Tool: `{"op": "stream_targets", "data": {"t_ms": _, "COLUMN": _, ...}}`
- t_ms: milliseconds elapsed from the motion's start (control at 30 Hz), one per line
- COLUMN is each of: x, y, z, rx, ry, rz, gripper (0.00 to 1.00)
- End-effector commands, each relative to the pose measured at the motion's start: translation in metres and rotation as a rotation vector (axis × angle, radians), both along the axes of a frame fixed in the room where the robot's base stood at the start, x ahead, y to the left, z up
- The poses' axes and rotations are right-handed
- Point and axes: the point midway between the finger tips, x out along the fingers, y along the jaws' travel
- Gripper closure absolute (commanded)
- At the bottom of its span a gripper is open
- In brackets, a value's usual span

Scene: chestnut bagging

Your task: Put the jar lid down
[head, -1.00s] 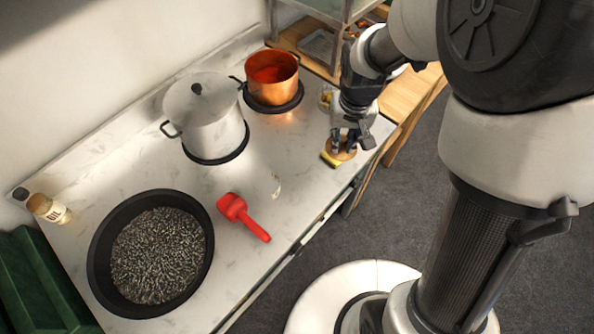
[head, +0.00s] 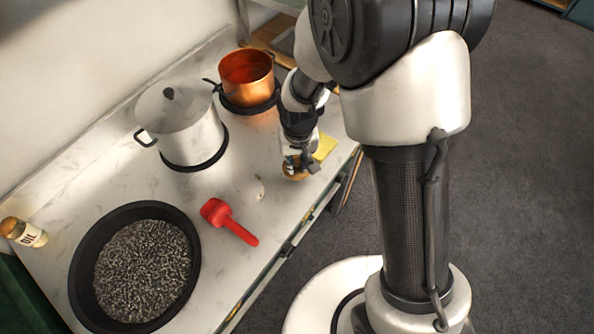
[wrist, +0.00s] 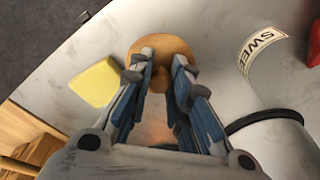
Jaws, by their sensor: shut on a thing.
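My gripper (head: 295,166) is over the front part of the counter, pointing down. In the wrist view its blue-padded fingers (wrist: 164,66) are shut on the knob of a round tan jar lid (wrist: 160,50). The lid's edge also shows below the fingers in the head view (head: 294,175). I cannot tell whether the lid touches the counter. A curved label reading "SWEE…" (wrist: 262,48) stands to the right of the lid in the wrist view, apart from it. A faint, see-through jar-like shape (head: 260,188) is left of my gripper in the head view.
A yellow sponge (head: 323,147) lies beside my gripper. Bare counter surrounds the scoop.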

Motion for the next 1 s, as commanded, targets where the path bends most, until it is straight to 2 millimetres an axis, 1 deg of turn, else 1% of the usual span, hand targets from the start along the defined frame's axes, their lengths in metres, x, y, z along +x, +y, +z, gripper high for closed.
{"op": "stream_targets", "data": {"t_ms": 133, "x": 0.0, "y": 0.0, "z": -0.011, "rx": 0.0, "ry": 0.002, "rz": 0.0, "gripper": 1.0}}
{"op": "stream_targets", "data": {"t_ms": 300, "x": -0.001, "y": 0.0, "z": -0.038, "rx": 0.0, "ry": 0.003, "rz": 0.0, "gripper": 1.0}}
{"op": "stream_targets", "data": {"t_ms": 367, "x": 0.0, "y": 0.0, "z": -0.044, "rx": 0.0, "ry": 0.001, "rz": 0.0, "gripper": 1.0}}
{"op": "stream_targets", "data": {"t_ms": 633, "x": 0.0, "y": 0.0, "z": -0.044, "rx": 0.0, "ry": -0.001, "rz": 0.0, "gripper": 1.0}}
{"op": "stream_targets", "data": {"t_ms": 767, "x": 0.0, "y": 0.0, "z": -0.049, "rx": 0.0, "ry": 0.0, "rz": 0.0, "gripper": 1.0}}
{"op": "stream_targets", "data": {"t_ms": 800, "x": 0.0, "y": 0.0, "z": -0.048, "rx": 0.0, "ry": 0.0, "rz": 0.0, "gripper": 0.8}}
{"op": "stream_targets", "data": {"t_ms": 1000, "x": 0.0, "y": 0.0, "z": -0.047, "rx": 0.0, "ry": 0.0, "rz": 0.0, "gripper": 0.66}}
